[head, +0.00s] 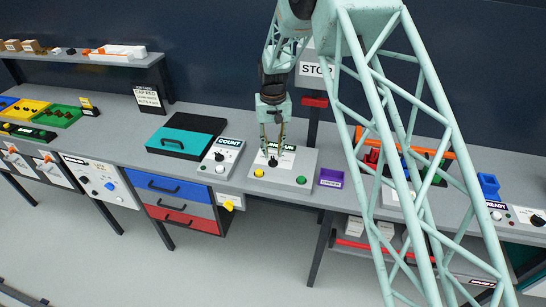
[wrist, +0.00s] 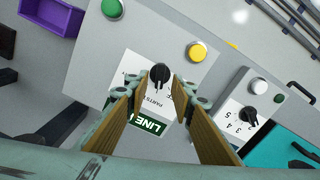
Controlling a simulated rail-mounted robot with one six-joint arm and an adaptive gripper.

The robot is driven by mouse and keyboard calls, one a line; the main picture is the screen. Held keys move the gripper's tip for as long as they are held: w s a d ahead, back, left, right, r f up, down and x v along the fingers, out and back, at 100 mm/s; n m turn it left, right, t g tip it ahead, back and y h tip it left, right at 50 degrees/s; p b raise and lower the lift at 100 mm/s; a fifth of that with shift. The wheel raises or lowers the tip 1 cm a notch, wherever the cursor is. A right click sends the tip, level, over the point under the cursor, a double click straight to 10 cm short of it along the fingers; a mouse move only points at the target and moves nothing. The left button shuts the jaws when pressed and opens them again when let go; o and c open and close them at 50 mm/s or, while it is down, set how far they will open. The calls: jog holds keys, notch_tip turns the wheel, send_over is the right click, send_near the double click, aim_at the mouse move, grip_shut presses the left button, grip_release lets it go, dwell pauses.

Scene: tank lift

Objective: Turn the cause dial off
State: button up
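The black dial (wrist: 160,73) sits on a white plate of a grey panel (wrist: 150,30), with the word PARTS printed beside it. A green label starting LINE (wrist: 148,124) is next to it, partly hidden by a finger. The panel also shows in the head view (head: 300,185). My gripper (wrist: 161,85) is open, with its two brown-padded fingers pointing down at the panel and the dial between their tips. Gaps show on both sides, and contact cannot be told.
A yellow button (head: 259,173) and a green button (head: 301,180) sit on the same panel. The COUNT box (head: 222,160) with its own dial (wrist: 249,114) stands close beside it. A purple bin (head: 331,178) is at right, and a post with a STOP sign (head: 316,69) rises behind.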

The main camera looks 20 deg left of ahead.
aim_at(273, 159)
jog(key=shift+f, duration=1.9)
jog(key=shift+c, duration=0.5)
grip_shut()
